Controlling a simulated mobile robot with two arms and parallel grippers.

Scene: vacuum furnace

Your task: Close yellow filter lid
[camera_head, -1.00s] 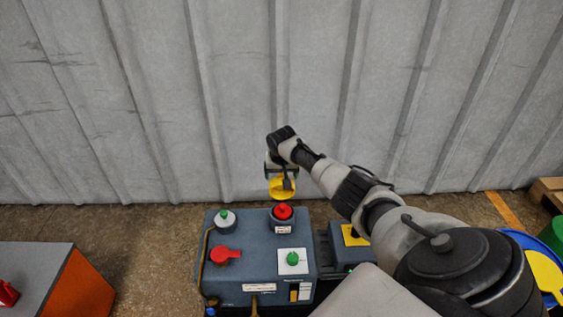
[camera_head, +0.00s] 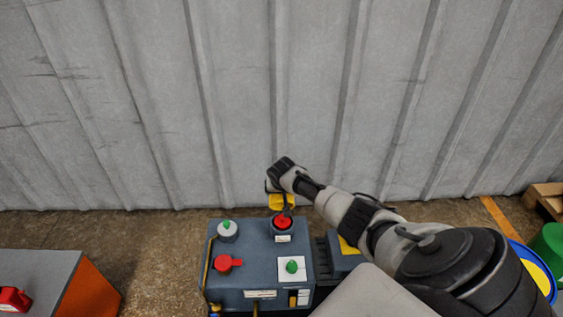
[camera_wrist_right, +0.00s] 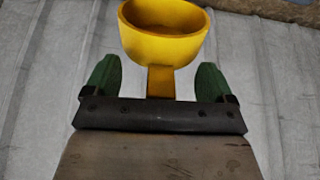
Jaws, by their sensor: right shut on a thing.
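My right gripper (camera_wrist_right: 158,84) is shut on the yellow filter lid (camera_wrist_right: 165,42). In the wrist view the lid is a round, hollow yellow cup with a narrow stem running back between the two green fingers. In the head view the gripper (camera_head: 281,188) and the lid (camera_head: 281,202) are above the back edge of the blue-grey machine (camera_head: 253,270), at the red-topped fitting (camera_head: 283,222). The gripper's dark parts partly cover the lid. I cannot tell whether the lid touches the fitting. My left gripper is not in view.
The machine top also has a green-tipped grey fitting (camera_head: 228,230), a red valve handle (camera_head: 226,264) and a green knob (camera_head: 292,267). A ribbed grey wall (camera_head: 150,100) stands behind. An orange-sided grey box (camera_head: 80,285) is at left, a green bin (camera_head: 547,243) at right.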

